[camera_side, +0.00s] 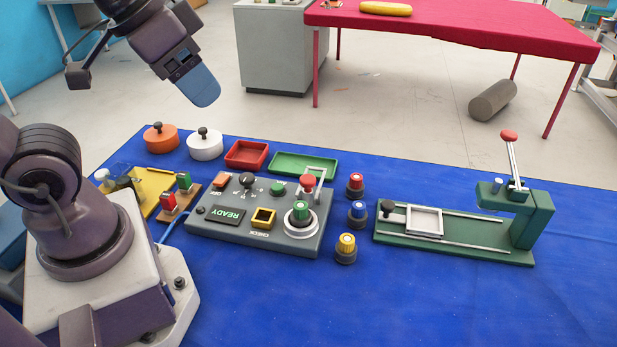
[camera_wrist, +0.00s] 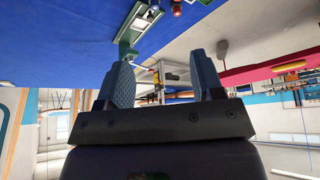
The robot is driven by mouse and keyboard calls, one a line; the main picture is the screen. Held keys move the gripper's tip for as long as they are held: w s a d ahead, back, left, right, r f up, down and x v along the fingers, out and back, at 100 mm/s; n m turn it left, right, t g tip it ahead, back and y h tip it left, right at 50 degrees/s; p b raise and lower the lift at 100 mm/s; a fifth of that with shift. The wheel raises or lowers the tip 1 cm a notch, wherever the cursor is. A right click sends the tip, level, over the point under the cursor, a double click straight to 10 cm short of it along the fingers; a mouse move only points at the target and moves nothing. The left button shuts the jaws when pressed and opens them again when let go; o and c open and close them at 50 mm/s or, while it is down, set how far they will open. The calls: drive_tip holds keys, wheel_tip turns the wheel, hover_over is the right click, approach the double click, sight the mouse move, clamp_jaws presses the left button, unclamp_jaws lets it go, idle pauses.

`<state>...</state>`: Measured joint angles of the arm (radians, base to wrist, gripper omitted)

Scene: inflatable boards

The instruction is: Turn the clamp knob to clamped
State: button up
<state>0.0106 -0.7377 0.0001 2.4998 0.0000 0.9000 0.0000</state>
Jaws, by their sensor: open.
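A black knob (camera_side: 247,180) with small marks around it stands on the grey control panel (camera_side: 310,246). The marks are too small to read, so I cannot tell its setting or be sure it is the clamp knob. A green knob (camera_side: 300,211) sits inside a pale ring on the same panel, and a display there reads READY (camera_side: 226,215). My gripper (camera_side: 203,88) is high above the back of the mat, well clear of the panel and touching nothing. In the wrist view my gripper (camera_wrist: 165,82) is open and empty; the panel's knobs cannot be made out there.
A green press fixture (camera_side: 535,218) with a red-tipped lever stands right. Red, blue and yellow knobs (camera_side: 346,246) stand beside the panel. Lidded pots (camera_side: 205,146), a red tray (camera_side: 247,155) and a green tray (camera_side: 290,166) lie behind it. The front of the blue mat (camera_side: 270,300) is clear.

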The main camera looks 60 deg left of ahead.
drive_tip(key=w+f+n+g, duration=0.2)
drive_tip(key=w+f+g, duration=0.1)
drive_tip(key=w+f, duration=0.2)
drive_tip(key=n+g, duration=0.2)
drive_tip(key=n, duration=1.4)
approach(308, 178)
wheel_tip(308, 178, down, 9)
drive_tip(key=shift+w+f, duration=0.1)
drive_tip(key=c, duration=0.9)
